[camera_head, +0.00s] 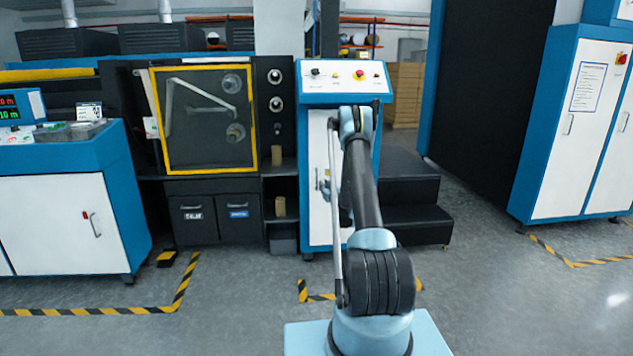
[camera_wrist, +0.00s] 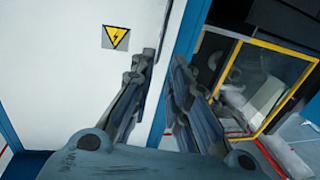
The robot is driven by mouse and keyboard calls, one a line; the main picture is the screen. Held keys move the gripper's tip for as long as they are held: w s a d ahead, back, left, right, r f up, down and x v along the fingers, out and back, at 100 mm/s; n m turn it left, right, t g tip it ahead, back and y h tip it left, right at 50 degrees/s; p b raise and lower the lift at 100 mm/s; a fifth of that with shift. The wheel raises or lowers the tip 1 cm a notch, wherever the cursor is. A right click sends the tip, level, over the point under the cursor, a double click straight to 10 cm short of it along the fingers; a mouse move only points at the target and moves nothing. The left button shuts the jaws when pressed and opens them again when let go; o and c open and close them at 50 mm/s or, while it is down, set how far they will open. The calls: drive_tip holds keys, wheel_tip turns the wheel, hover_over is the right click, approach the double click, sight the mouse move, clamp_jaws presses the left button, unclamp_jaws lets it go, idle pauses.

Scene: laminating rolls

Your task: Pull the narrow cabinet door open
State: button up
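The narrow cabinet's white door (camera_head: 318,160) stands in a blue frame below a sloped control panel, largely hidden behind my arm in the head view. In the wrist view the white door (camera_wrist: 70,60) fills the left side and bears a yellow warning sign (camera_wrist: 115,37). My gripper (camera_wrist: 163,62) is close to the door's edge, with its two fingers apart. A grey piece at the left fingertip may be the handle; I cannot tell it from the finger. In the head view my gripper (camera_head: 329,188) is at the door's front, partly hidden by my arm.
A machine with a yellow-framed window (camera_head: 205,170) stands left of the cabinet. Black steps (camera_head: 410,190) stand to its right. A blue-and-white counter (camera_head: 60,220) is at the left, another cabinet (camera_head: 575,130) at the right.

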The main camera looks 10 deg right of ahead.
drive_tip(key=w+a, duration=0.1)
drive_tip(key=w, duration=0.7)
drive_tip(key=w+a, duration=0.1)
drive_tip(key=w, duration=0.4)
drive_tip(key=shift+a, duration=0.3)
clamp_jaws()
